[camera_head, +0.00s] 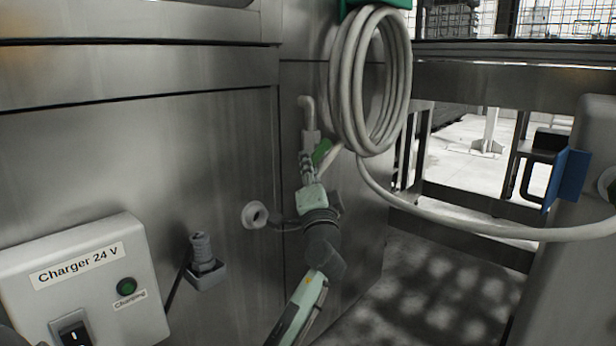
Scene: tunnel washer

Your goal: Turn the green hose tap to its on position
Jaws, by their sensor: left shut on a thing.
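The green hose tap handle (321,151) sits on a grey pipe (309,118) that comes out of the steel panel, in the upper middle of the head view. My left gripper (309,168) reaches up from below, with its fingers at the tap just under and left of the green handle. It is shut on the tap handle, and the fingers hide part of it. The exact angle of the handle is hard to tell. My right gripper is not in view.
A coiled pale hose (371,85) hangs above right, and its free length (470,228) sags right. A charger box (85,285) and a dark plug (203,262) are at lower left. Open floor lies right.

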